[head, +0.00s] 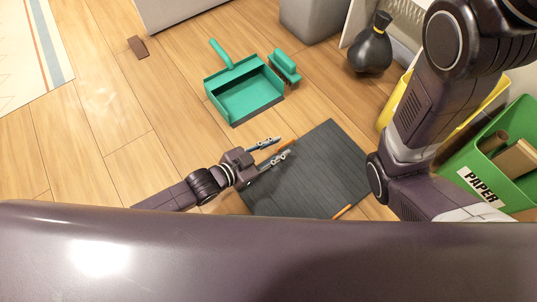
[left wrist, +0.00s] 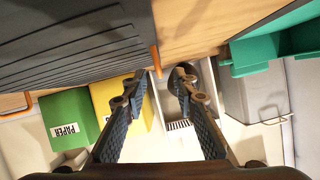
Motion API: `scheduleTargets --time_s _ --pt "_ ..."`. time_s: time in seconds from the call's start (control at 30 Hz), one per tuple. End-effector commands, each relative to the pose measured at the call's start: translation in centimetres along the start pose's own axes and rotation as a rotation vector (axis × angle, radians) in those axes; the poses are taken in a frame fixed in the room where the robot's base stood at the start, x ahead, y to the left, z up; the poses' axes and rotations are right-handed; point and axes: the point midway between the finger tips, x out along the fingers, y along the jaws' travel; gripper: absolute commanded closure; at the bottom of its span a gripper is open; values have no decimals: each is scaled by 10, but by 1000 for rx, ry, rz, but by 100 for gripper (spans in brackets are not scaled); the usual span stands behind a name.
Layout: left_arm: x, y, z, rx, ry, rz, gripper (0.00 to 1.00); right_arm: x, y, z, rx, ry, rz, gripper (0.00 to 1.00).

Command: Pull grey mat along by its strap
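The grey mat (head: 328,165) lies flat on the wooden floor in the head view. It fills the upper left of the left wrist view (left wrist: 70,45). One orange strap (left wrist: 156,60) is on the mat's edge near my left gripper; another orange strap (head: 343,212) is on the opposite edge. My left gripper (head: 284,146) is open at the mat's left edge, its fingers spread either side of the near strap. In the left wrist view the strap shows between the fingertips (left wrist: 161,76), closer to the left finger. Contact cannot be told. My right gripper is not visible.
A teal dustpan (head: 245,92) and a teal brush (head: 285,67) lie beyond the mat. Floor left of the dustpan is mostly clear.

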Motion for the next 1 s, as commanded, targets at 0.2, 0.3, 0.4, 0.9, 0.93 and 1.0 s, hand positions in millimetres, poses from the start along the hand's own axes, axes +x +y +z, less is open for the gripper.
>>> scheduleTargets --time_s 0.2,0.3,0.4,0.9,0.93,1.0 --pt "25 0 3 1 0 -1 74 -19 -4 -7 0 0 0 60" --pt "30 0 1 1 0 -1 74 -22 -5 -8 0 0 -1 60" --pt "32 0 1 0 -1 0 74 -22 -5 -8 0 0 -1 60" --pt "32 0 0 0 -1 0 99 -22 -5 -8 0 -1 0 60" --pt "32 0 0 0 -1 0 100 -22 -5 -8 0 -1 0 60" --pt "32 0 0 0 -1 0 100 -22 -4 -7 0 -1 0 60"
